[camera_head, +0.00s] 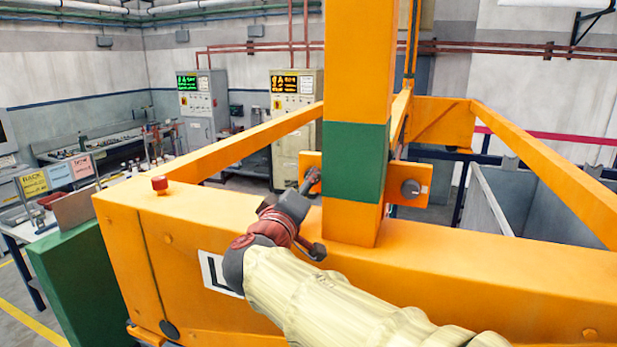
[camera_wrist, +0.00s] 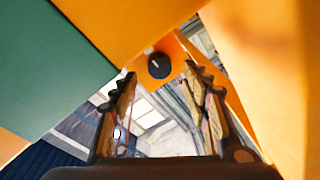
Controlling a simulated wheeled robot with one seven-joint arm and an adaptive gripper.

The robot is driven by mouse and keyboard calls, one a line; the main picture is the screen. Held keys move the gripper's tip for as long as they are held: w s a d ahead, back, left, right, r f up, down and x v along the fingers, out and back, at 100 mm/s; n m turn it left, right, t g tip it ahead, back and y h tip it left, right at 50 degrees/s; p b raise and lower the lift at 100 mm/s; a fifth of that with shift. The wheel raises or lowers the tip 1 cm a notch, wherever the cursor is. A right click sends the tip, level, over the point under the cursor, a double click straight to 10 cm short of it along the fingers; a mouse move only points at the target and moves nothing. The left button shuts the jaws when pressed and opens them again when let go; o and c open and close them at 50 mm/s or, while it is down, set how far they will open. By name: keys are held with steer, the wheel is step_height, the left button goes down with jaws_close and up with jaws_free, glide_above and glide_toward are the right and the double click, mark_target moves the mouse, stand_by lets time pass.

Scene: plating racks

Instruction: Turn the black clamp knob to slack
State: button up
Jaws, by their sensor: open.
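In the wrist view a round black knob (camera_wrist: 158,66) with a short pale mark sits on an orange plate beside the green-banded post. It shows between and beyond my fingertips, apart from them. My gripper (camera_wrist: 159,74) is open and empty, its two fingers on either side of the knob in the picture. In the head view my gripper (camera_head: 312,180) is at the left of the orange post, in front of a small orange plate (camera_head: 306,160). Another dark round knob (camera_head: 410,188) shows on the plate right of the post; I cannot tell which knob the wrist view shows.
The upright orange post (camera_head: 358,60) with its green band (camera_head: 354,160) stands close to my gripper. A wide orange beam (camera_head: 470,275) runs below my arm. A red knob (camera_head: 160,183) is on the left corner. A grey tank (camera_head: 545,205) stands at the right.

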steer(key=shift+p+x, duration=0.4)
steer(key=shift+x, duration=1.25)
steer(key=shift+c, duration=0.5)
steer(key=c, duration=1.1)
